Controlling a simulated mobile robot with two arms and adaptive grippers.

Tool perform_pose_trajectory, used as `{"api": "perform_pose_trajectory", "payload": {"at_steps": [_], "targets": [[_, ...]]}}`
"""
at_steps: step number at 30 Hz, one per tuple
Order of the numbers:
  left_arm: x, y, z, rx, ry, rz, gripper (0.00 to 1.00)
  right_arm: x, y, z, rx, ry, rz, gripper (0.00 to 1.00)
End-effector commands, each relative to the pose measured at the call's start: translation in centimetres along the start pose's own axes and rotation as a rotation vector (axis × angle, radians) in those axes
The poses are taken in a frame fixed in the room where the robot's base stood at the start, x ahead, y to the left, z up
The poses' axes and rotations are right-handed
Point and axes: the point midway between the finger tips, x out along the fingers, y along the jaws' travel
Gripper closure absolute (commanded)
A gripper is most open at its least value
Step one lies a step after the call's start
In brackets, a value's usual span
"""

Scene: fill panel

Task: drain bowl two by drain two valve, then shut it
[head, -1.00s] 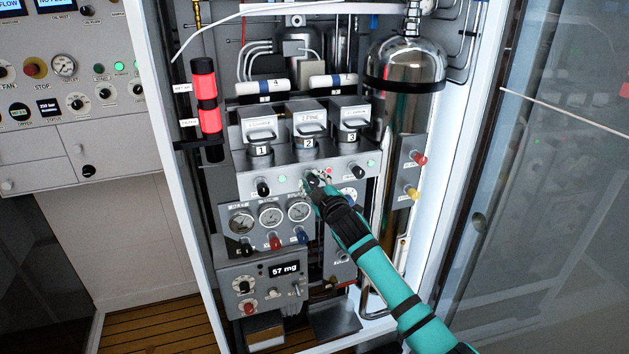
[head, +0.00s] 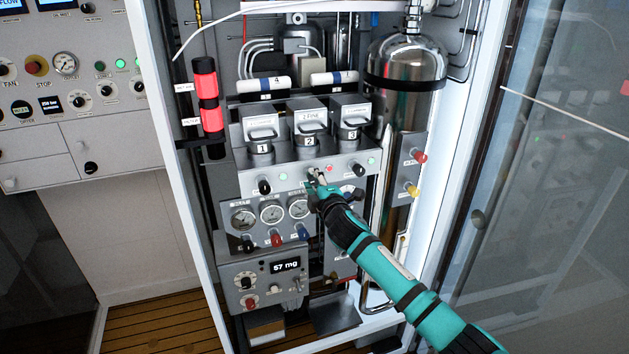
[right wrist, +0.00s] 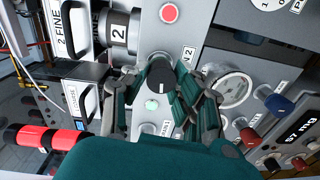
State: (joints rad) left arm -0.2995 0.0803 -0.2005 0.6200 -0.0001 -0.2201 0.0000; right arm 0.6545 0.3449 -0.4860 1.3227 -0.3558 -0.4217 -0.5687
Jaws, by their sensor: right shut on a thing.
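Bowl two (head: 309,141), a metal cup marked "2" under a box labelled "2 FINE", is the middle one of three; it also shows in the right wrist view (right wrist: 119,30). Its inside is hidden. The drain two valve is a black knob (right wrist: 160,80) with a white line, on the grey strip beneath bowl two, by a partly covered label ending in "N 2". My right gripper (right wrist: 168,88) is shut on this knob, a finger at each side. In the head view my right gripper (head: 318,182) covers most of the knob. My left gripper is not in view.
A red light (head: 329,168) is right of the held knob, a green light (head: 287,161) left. Another black knob (head: 264,186) is farther left. Gauges (head: 271,212) and coloured knobs sit close below. A readout (head: 285,266) shows 57 mg. The cabinet's glass door stands at right.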

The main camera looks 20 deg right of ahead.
Motion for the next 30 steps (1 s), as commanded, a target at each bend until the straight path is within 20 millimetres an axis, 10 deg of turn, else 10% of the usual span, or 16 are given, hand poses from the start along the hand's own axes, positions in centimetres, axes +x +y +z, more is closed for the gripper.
{"api": "perform_pose_trajectory", "payload": {"at_steps": [13, 14, 18, 30], "targets": [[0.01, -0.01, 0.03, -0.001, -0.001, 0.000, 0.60, -0.05, -0.50, -0.03, -0.009, -0.001, -0.008, 1.00], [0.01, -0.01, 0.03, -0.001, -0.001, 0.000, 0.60, -0.05, -0.51, -0.04, -0.008, -0.001, -0.008, 0.70], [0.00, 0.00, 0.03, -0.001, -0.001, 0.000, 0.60, -0.04, -0.40, -0.04, -0.008, 0.000, -0.006, 0.51], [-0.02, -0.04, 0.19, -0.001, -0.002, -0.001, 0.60, -0.78, -0.19, 0.01, -0.008, 0.000, -0.002, 0.50]]}}
